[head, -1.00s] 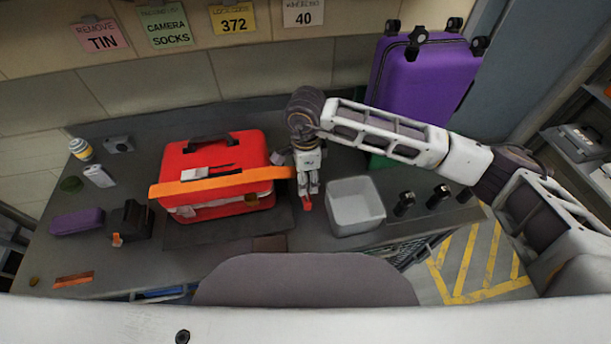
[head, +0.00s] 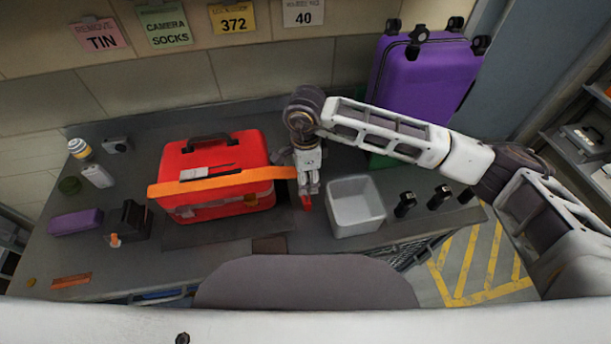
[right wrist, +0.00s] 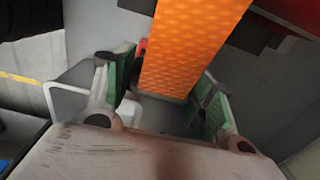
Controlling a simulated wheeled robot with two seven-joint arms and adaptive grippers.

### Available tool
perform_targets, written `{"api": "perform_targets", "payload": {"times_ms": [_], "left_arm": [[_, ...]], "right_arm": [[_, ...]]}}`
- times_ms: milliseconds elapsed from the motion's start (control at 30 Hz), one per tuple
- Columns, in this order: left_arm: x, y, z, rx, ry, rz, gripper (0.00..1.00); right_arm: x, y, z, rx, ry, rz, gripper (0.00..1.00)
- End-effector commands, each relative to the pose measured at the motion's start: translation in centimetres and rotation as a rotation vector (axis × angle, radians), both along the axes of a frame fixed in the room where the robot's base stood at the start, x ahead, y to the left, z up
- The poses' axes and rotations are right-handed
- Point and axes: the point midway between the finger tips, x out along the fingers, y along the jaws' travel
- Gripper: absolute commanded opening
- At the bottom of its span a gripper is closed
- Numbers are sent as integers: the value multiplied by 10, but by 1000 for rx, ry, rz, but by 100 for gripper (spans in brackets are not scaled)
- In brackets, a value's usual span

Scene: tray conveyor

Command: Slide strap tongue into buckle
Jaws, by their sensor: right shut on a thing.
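A red case (head: 245,150) stands on the bench with an orange strap (head: 215,184) running across its near side. My right gripper (head: 308,190) is at the strap's right end, just right of the case, pointing down and shut on the strap. In the right wrist view the wide orange strap (right wrist: 192,45) runs between the green-padded fingers (right wrist: 165,92). A small red piece (head: 306,203) shows at the fingertips; I cannot tell whether it is the tongue. I cannot make out the buckle clearly. My left gripper is not in view.
A white open bin (head: 357,230) stands close right of the gripper, with several black items beyond it. A purple suitcase (head: 425,75) stands behind. A black box (head: 128,221) and purple pouch (head: 76,222) lie left. The bench's front strip is mostly clear.

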Motion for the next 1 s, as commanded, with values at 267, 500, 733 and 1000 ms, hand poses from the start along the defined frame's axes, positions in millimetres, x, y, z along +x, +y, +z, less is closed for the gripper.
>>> {"api": "perform_targets", "payload": {"times_ms": [267, 500, 733, 1000], "left_arm": [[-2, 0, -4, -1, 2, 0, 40], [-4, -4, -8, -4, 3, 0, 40], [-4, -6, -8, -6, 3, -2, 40], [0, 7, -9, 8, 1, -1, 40]], "right_arm": [[0, 0, -1, 0, 0, 0, 30], [0, 0, -1, 0, -1, 0, 30], [0, 0, 0, 0, -1, 0, 30], [0, 0, 0, 0, 0, 0, 30]]}}
